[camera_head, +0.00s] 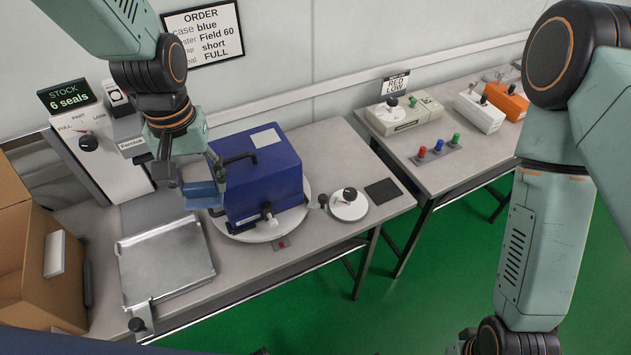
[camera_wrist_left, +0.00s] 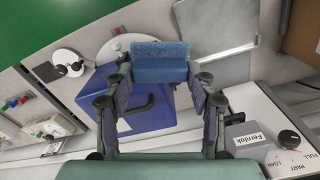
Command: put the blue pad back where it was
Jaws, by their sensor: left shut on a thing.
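The blue pad (camera_head: 203,195) is a small block with a fuzzy, lighter blue face. My left gripper (camera_head: 193,180) is shut on it and holds it in the air beside the left face of the blue case (camera_head: 262,175). In the left wrist view the pad (camera_wrist_left: 160,64) sits between the two fingertips, with the blue case (camera_wrist_left: 98,103) behind it and to the left. My right arm is at the right of the head view; its gripper is outside the frame.
The case stands on a round white turntable (camera_head: 233,233). A shallow metal tray (camera_head: 165,262) lies left of it, beside a cardboard box (camera_head: 35,265). A round dial (camera_head: 348,205) and a dark square mat (camera_head: 382,191) lie to the right. The Fernlok unit (camera_head: 92,145) stands behind.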

